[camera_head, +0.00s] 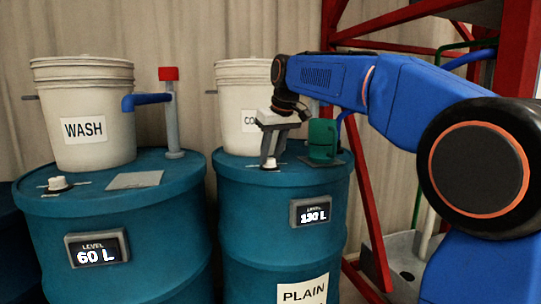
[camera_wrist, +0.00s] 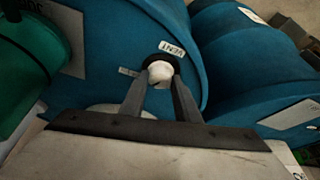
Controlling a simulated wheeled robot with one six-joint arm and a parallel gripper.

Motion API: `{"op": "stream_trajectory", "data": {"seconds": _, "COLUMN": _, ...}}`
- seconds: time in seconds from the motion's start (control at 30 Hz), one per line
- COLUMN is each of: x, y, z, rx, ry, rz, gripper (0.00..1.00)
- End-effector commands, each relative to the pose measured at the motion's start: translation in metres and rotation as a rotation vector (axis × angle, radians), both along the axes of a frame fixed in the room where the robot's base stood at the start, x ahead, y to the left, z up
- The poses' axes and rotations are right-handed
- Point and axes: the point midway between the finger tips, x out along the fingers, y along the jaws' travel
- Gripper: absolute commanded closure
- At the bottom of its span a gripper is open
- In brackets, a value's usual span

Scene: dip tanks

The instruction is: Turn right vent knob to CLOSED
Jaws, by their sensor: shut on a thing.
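The right vent knob (camera_head: 271,163) is a small white knob on a dark base, on top of the right blue drum (camera_head: 250,205) near its front edge. My gripper (camera_head: 270,158) points down at it from above. In the wrist view, the two grey fingers of my gripper (camera_wrist: 160,82) are closed around the white knob (camera_wrist: 160,71), one on each side. A VENT label (camera_wrist: 172,48) lies beside the knob. The knob's exact pointing direction is hard to tell because the fingers cover part of it.
A green mug (camera_head: 322,140) stands on a dark pad right of my gripper. A white bucket (camera_head: 236,125) stands behind it. The left drum (camera_head: 120,215) carries the WASH bucket (camera_head: 85,110), a red-capped pipe (camera_head: 170,110) and another white knob (camera_head: 58,183). A red frame (camera_head: 370,215) stands at the right.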

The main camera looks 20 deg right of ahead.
Motion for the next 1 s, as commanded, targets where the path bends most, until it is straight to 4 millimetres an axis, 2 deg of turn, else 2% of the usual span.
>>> {"op": "stream_trajectory", "data": {"seconds": 1.0, "x": 0.0060, "y": -0.0058, "z": 0.0000, "rx": 0.000, "ry": 0.000, "rz": 0.956, "gripper": 0.94}}
